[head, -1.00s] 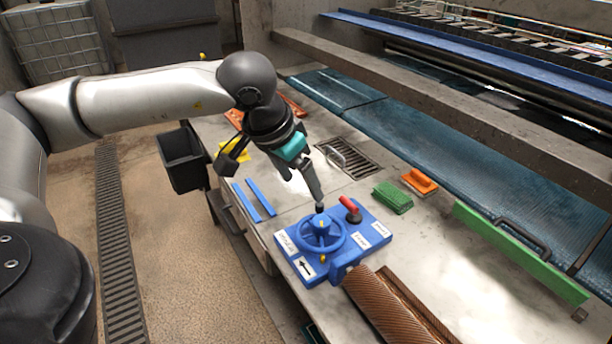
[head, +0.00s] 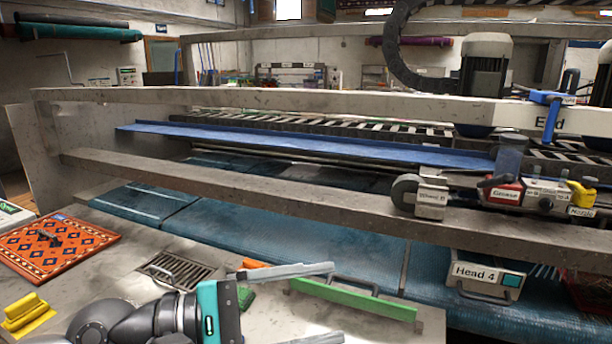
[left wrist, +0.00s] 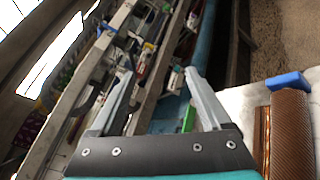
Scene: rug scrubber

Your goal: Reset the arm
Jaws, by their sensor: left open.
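My left gripper (head: 337,302) is low in the head view, above the metal worktop (head: 110,265). Its two grey fingers are spread apart and point right, with nothing between them. In the left wrist view the same gripper (left wrist: 158,72) shows both fingers apart and empty. The green bar with a dark handle (head: 352,303) lies behind the fingers in the head view. My right gripper is in neither view.
A patterned rug piece (head: 60,248), a metal grate (head: 175,272) and yellow blocks (head: 28,312) are on the worktop. A concrete beam (head: 260,195) crosses behind. A "Head 4" box (head: 485,275) is at right. A brown roller (left wrist: 290,135) shows in the wrist view.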

